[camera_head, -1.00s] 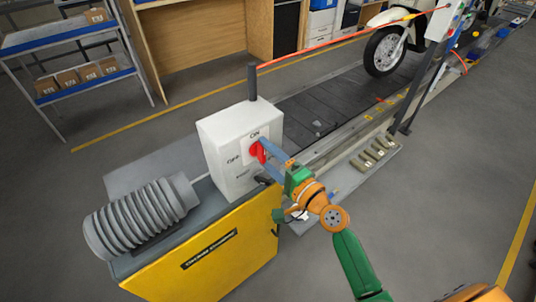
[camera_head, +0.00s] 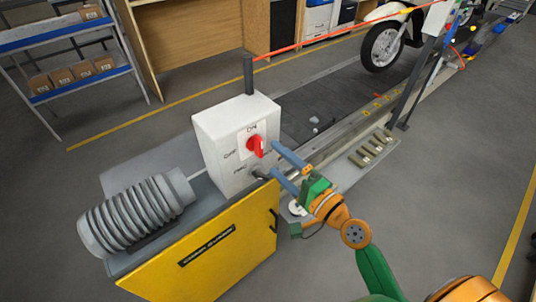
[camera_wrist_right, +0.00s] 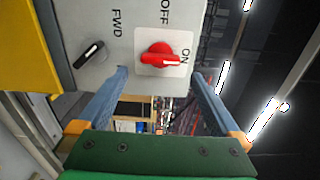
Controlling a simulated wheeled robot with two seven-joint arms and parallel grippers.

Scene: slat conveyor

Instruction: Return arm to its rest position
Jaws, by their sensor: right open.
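My right arm comes in from the lower right in the head view. Its gripper (camera_head: 268,160) is open and empty, with blue fingers beside the white control box (camera_head: 215,145). The red rotary switch (camera_head: 256,146) on the box is clear of the fingers, its handle pointing near the ON label. In the right wrist view the red switch (camera_wrist_right: 160,55) sits ahead of the spread fingers (camera_wrist_right: 160,82), beside the OFF and ON labels. A black selector knob (camera_wrist_right: 89,54) next to FWD also shows there. My left gripper is not in view.
A yellow panel (camera_head: 205,255) and a grey ribbed motor (camera_head: 135,215) stand by the box. The conveyor (camera_head: 335,98) runs back to a motorcycle wheel (camera_head: 382,47). A side plate with several blocks (camera_head: 370,150) lies near my arm. The floor at right is open.

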